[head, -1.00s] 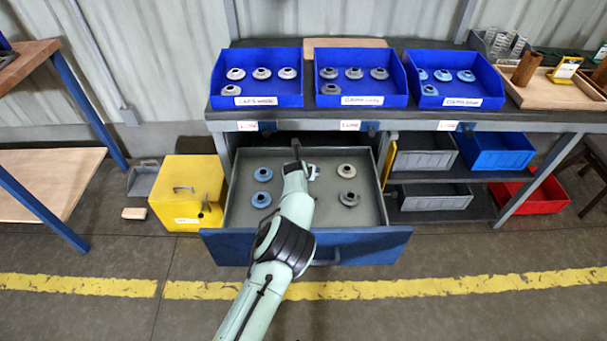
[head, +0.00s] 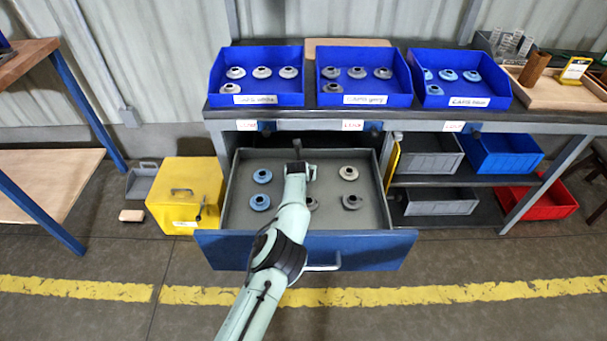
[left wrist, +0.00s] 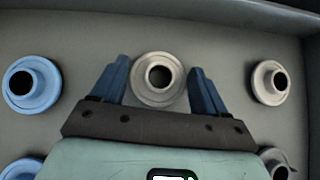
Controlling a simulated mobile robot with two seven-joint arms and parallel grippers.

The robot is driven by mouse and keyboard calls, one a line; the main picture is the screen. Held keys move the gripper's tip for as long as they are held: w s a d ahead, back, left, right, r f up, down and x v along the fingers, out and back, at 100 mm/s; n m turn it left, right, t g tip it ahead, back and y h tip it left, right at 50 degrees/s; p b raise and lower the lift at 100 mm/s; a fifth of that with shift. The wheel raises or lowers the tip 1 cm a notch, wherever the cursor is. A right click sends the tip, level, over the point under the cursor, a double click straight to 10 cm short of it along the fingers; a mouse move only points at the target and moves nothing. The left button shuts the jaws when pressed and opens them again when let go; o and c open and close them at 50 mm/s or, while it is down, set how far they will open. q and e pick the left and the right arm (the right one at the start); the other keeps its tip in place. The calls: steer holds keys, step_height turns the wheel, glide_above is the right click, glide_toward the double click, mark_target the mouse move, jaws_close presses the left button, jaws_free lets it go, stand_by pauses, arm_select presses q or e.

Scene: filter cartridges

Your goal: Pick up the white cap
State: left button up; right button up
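My left gripper (head: 299,168) is over the open drawer (head: 230,215). In the left wrist view its two blue fingers (left wrist: 160,70) are apart, on either side of a pale whitish cap (left wrist: 158,76) with a dark central hole. I cannot tell whether they touch it. In the head view my gripper mostly hides this cap. Another pale cap (head: 312,204) lies nearer in the middle column, partly behind my arm. On the right are a pale cap (head: 348,173) and a greyer cap (head: 352,202). On the left are two blue caps (head: 262,176) (head: 260,202). My right gripper is not in view.
Blue bins of caps stand on the bench, labelled for white (head: 256,98), grey (head: 366,99) and blue (head: 470,101). The bench edge overhangs the drawer's back. A yellow box (head: 180,215) stands left of the drawer; grey bins (head: 430,160) are at right.

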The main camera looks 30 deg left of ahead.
arm_select(q)
steer(key=c, duration=0.5)
